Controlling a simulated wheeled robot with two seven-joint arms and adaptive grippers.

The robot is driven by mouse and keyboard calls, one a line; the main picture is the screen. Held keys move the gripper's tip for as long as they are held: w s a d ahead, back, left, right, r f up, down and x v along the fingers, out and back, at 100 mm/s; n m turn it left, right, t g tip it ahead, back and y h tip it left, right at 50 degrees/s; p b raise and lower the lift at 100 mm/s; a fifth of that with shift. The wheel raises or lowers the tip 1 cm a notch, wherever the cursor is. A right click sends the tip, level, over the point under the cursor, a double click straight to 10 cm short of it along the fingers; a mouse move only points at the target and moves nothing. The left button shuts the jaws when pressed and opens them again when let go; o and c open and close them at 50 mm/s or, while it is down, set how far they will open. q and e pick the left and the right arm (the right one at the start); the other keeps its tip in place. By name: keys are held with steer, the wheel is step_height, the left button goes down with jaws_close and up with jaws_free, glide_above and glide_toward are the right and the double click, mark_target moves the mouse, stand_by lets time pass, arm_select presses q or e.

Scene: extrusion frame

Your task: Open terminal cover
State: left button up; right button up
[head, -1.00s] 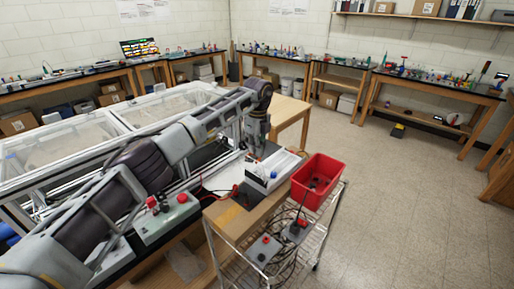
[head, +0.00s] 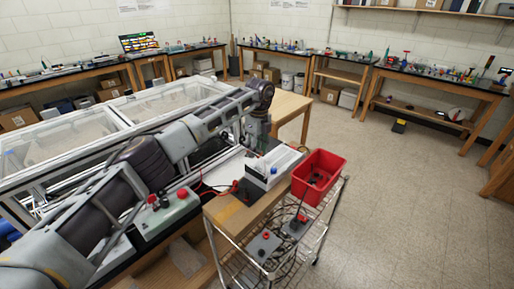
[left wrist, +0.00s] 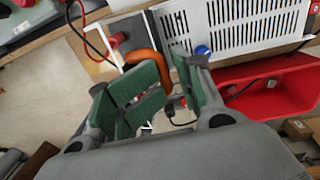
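A white power unit with a slotted top (head: 284,160) stands on the bench end; its slotted top also shows in the left wrist view (left wrist: 240,24). It has a red terminal (left wrist: 117,41) and a blue terminal (left wrist: 202,50) on its near side. An orange curved part (left wrist: 148,62), possibly the terminal cover, lies between them, partly hidden behind my fingers. My left gripper (left wrist: 168,92) is open, its green-padded fingers apart, with no object clearly held between them. In the head view the left gripper (head: 254,144) is just behind the unit. My right gripper is not in view.
A red bin (head: 319,176) stands right of the unit on a wire cart (head: 318,236). A grey box with a red button (head: 166,212) sits to the left. Red and black leads lie near the unit. A framed enclosure (head: 90,138) stands at left.

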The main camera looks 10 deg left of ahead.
arm_select(q)
steer(key=shift+a+r, duration=0.1)
steer(key=shift+r, duration=0.05)
steer(key=shift+w+r, duration=0.1)
steer(key=shift+r, duration=0.75)
step_height(320, 180, up, 10)
steer(key=shift+d+r, duration=0.2)
steer(key=shift+d, duration=0.05)
steer(key=shift+w, duration=0.15)
